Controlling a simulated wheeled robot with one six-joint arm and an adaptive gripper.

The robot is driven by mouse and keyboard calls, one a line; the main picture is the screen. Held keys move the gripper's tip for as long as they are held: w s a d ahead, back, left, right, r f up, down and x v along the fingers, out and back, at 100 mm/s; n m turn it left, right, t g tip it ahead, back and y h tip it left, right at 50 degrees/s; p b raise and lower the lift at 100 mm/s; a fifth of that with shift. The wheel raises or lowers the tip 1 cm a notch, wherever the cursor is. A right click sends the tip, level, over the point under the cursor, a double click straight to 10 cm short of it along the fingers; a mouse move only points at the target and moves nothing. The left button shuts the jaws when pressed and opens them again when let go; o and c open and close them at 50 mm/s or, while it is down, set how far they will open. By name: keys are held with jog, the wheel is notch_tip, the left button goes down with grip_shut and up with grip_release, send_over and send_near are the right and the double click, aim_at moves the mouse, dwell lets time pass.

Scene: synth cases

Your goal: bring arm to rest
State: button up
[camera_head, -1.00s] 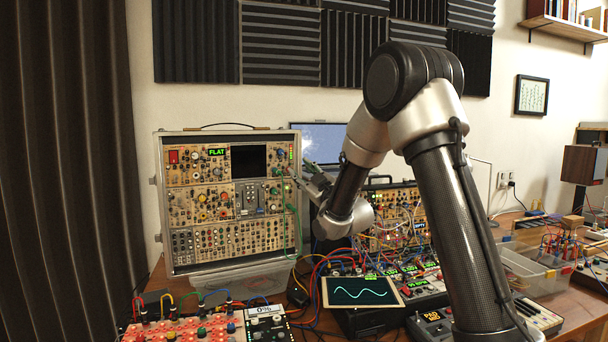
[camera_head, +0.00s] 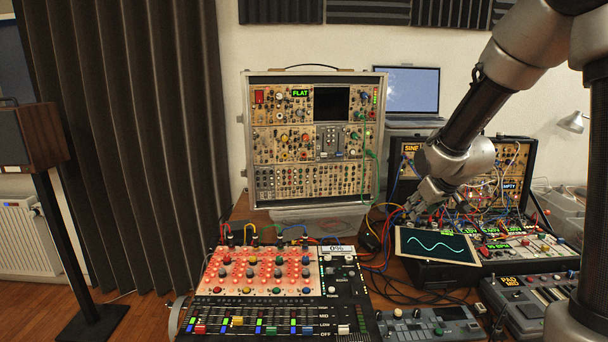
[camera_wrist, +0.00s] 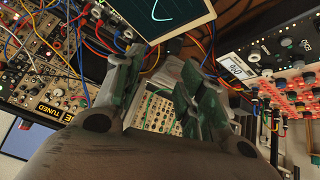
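My gripper (camera_head: 418,203) is at the end of my arm, low over the desk, right of the tall synth case (camera_head: 246,140). It is just behind and above the tilted screen with a wave trace (camera_head: 436,245). In the wrist view, the two green-padded fingers of my gripper (camera_wrist: 163,80) stand apart, with nothing seen held between them. The tall case's knobbed panel (camera_wrist: 160,112) shows through the gap. The screen also appears beyond the fingertips in the wrist view (camera_wrist: 165,12). In the head view the fingertips are small and partly lost among cables.
A lit red mixer (camera_head: 262,270) stands at the front. A second, cabled synth case (camera_head: 518,160) is behind my forearm. A laptop (camera_head: 412,90) is at the back. Loose cables (camera_head: 375,245) run beside the screen. A keyboard unit (camera_head: 540,290) sits front right.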

jog(key=s+d+r+m+g, duration=0.1)
jog(key=s+r, duration=0.2)
jog(key=s, duration=0.7)
jog(key=s+d+r+m+g, duration=0.1)
jog(key=s+r, duration=0.3)
jog(key=s, duration=0.7)
jog(key=s+d+r+m+g, duration=0.1)
jog(key=s+r, duration=0.2)
jog(key=s, duration=0.8)
jog(key=shift+d+r+m+h, duration=0.15)
jog(key=shift+r+m+h, duration=0.15)
jog(key=shift+r+m, duration=0.1)
